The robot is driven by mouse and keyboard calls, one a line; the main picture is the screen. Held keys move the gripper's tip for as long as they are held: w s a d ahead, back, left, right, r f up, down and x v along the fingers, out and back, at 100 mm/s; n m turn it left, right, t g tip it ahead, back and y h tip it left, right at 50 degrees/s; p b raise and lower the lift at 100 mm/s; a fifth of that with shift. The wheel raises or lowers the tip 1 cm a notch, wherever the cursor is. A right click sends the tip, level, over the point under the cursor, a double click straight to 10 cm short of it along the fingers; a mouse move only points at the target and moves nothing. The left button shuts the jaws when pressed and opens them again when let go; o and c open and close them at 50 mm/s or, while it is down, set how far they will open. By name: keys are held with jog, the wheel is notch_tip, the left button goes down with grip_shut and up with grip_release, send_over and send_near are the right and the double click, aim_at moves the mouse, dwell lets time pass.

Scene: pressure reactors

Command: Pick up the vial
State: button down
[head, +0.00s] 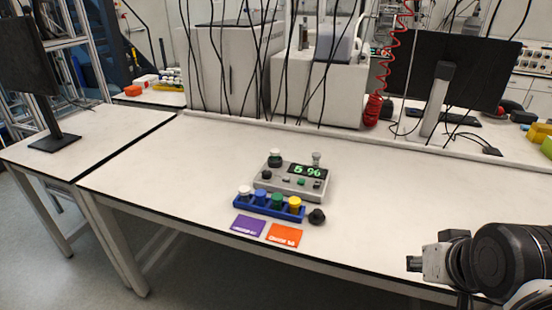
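A blue rack (268,210) stands on the long white table and holds several small vials in a row. Their caps are white (245,191), blue (260,196), green (277,201) and yellow (295,204). Which one is the task's vial cannot be told. My gripper (414,264) is at the lower right, pointing left, well apart from the rack. Its fingers are too small and side-on to tell whether they are open.
The grey device (290,182) shows green digits. A black knob-like piece (317,216) stands right of the rack. A purple card (248,225) and an orange card (284,235) lie in front. Cables hang behind; a monitor (450,72) stands at the back right.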

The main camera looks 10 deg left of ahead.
jog(key=c, duration=1.3)
grip_release()
jog(key=shift+o, duration=0.2)
jog(key=shift+r, duration=0.1)
